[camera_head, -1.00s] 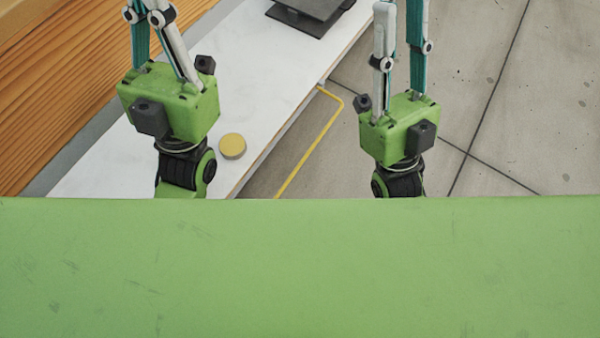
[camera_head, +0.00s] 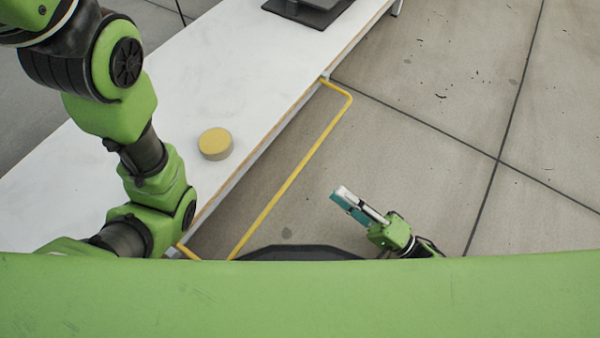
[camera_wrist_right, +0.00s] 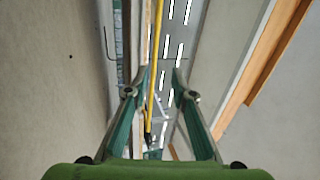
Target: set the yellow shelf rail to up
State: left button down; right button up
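The yellow shelf rail (camera_head: 293,178) is a thin bent bar running along the outer right side of the white table. Its far end turns in to the table edge, and its near end also turns in, partly hidden by my left arm. My right gripper (camera_head: 342,194) is to the right of the rail, apart from it, with its fingers pointing toward it. In the right wrist view the gripper (camera_wrist_right: 160,72) is open and empty, and the rail (camera_wrist_right: 153,85) shows between its fingers, farther off. My left gripper is hidden or out of frame.
The white table (camera_head: 110,130) carries a round yellow-topped disc (camera_head: 215,143) and a dark flat-based object (camera_head: 308,10) at the back. My left arm hangs over the table's near left part. The tiled floor right of the rail is clear.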

aim_at(300, 166)
jog(key=b+x, duration=0.1)
jog(key=x, duration=0.3)
jog(key=b+x, duration=0.2)
jog(key=x, duration=0.2)
jog(key=f+b+x, duration=0.1)
jog(key=x, duration=0.4)
jog(key=shift+w+a+b, duration=0.15)
jog(key=shift+b, duration=0.15)
grip_shut()
